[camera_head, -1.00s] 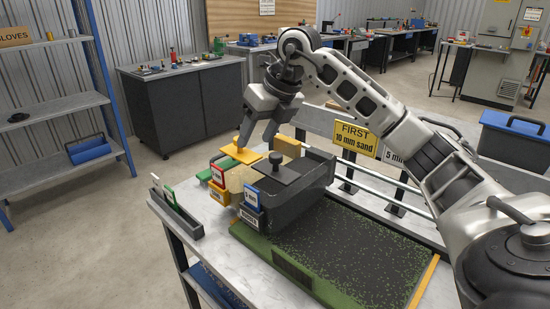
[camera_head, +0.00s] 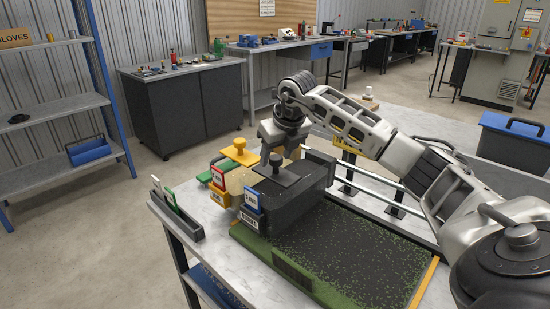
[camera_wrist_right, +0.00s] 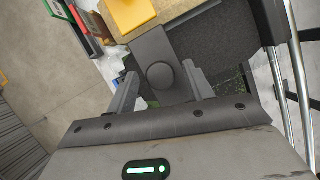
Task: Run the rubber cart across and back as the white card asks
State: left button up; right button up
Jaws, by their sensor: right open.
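The rubber cart (camera_head: 300,205) is a dark hopper with black granules, at the left end of the turf tray (camera_head: 268,240). A black plate with a round knob (camera_wrist_right: 160,75) is on its top, and a blue holder with a white tag (camera_head: 251,197) is on its front. My right gripper (camera_head: 277,157) is low over the cart. In the right wrist view its two fingers (camera_wrist_right: 162,88) are apart, one either side of the knob; I cannot tell whether they touch it. The white card seen earlier behind the tray is hidden by my right arm. My left gripper is out of view.
A cart of tan sand (camera_head: 236,181) with a yellow handle (camera_head: 240,150) stands close left of the rubber cart. A grey card rack (camera_head: 178,215) sits at the table's left edge. Rails (camera_head: 370,177) run behind the tray. The turf to the right is clear.

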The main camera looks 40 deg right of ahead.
jog(key=shift+x, duration=1.2)
grip_shut()
